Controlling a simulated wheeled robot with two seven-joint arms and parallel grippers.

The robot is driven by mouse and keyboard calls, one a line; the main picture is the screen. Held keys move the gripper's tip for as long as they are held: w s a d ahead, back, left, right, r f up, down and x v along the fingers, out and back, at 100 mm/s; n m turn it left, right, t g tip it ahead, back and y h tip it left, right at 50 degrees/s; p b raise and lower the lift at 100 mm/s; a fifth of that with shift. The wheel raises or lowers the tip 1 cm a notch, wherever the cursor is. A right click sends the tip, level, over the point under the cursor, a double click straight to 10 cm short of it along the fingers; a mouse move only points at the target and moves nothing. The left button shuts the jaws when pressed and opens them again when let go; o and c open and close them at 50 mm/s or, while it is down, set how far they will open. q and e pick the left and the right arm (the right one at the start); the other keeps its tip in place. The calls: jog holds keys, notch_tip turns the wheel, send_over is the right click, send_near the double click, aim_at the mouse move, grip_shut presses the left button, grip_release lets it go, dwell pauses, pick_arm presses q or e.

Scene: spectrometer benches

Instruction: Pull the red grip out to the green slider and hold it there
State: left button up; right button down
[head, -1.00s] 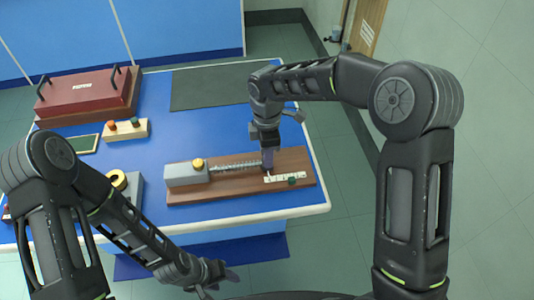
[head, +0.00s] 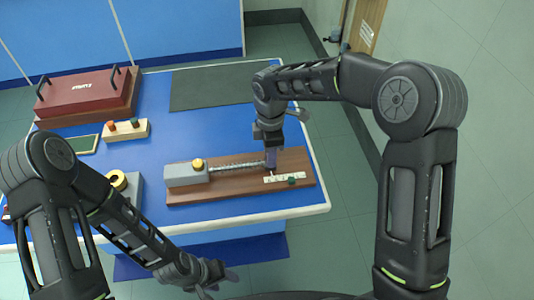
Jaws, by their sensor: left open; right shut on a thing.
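A wooden board (head: 225,190) on the blue bench bears a grey block (head: 186,175) with a yellow knob (head: 198,163) and a coil spring (head: 236,166) running right from it. My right gripper (head: 271,162) is shut at the spring's right end. The red grip is hidden between its fingers. The green slider (head: 291,181) sits on a white scale (head: 277,180) at the board's front right, a little right of my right gripper. My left gripper (head: 222,280) is open and empty, in front of the bench and well away from the board.
A dark red case with black handles (head: 85,92) stands at the back left. A wooden block with coloured buttons (head: 125,129) and a yellow ring (head: 119,181) are left of the board. A dark mat (head: 207,88) lies behind it. The bench edge (head: 320,185) is close on the right.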

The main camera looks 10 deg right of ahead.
pick_arm(q)
jog(key=shift+r, duration=0.15)
pick_arm(e)
jog(key=shift+d, duration=2.6)
pick_arm(q)
jog(key=w+d+r+m+g, duration=0.4)
jog(key=d+r+m+g, duration=0.45)
jog(key=r, duration=0.65)
jog(key=w+a+r+t, duration=0.1)
jog(key=w+r, duration=0.1)
jog(key=w, duration=0.2)
jog(key=w+a+r+t+y, duration=0.1)
jog(key=w+r+t, duration=0.1)
jog(key=w+r, duration=0.1)
jog(key=w+a+r+t+y, duration=0.1)
jog(key=w+r, duration=0.2)
jog(key=w, duration=0.2)
jog(key=shift+n+t, duration=0.25)
jog(key=w+a+r+n+t+y, duration=0.1)
jog(key=w+a+r, duration=0.2)
jog(key=w+r, duration=0.2)
jog(key=w+a+r+n+t+y, duration=0.1)
jog(key=w+a+r, duration=0.3)
jog(key=r, duration=0.4)
jog(key=shift+w+a+n+t, duration=0.25)
jog(key=shift+w+n+t, duration=0.2)
jog(key=shift+t, duration=0.25)
jog(key=shift+f, duration=0.15)
